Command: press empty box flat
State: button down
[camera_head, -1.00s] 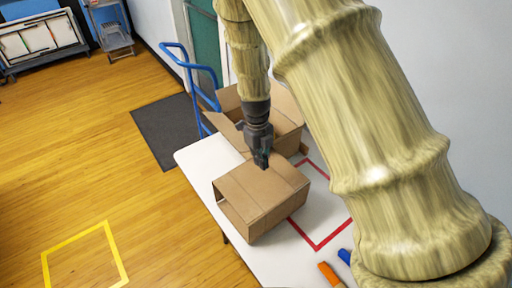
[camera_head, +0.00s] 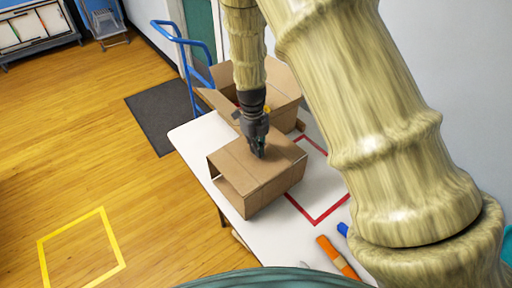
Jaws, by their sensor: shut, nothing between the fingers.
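The empty cardboard box (camera_head: 247,185) lies on its side on the white table, with an open end facing left. It still stands at full height. A second, open cardboard box (camera_head: 283,92) stands behind, partly hidden by my arm.
The white table (camera_head: 196,140) has a red taped outline (camera_head: 318,220) right of the box. An orange marker (camera_head: 335,256) and a blue one (camera_head: 343,229) lie near the front. A blue hand truck (camera_head: 190,62) stands behind the table. Yellow tape (camera_head: 108,232) marks the open floor.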

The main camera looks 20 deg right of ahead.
jog(key=shift+w+f, duration=0.25)
jog(key=shift+s+r, duration=0.1)
jog(key=shift+s, duration=0.15)
jog(key=shift+s, duration=0.15)
jog(key=shift+s+d+f, duration=0.2)
jog(key=shift+s+d, duration=0.05)
jog(key=shift+s, duration=0.35)
jog(key=shift+s+f, duration=0.1)
jog(key=shift+s, duration=0.2)
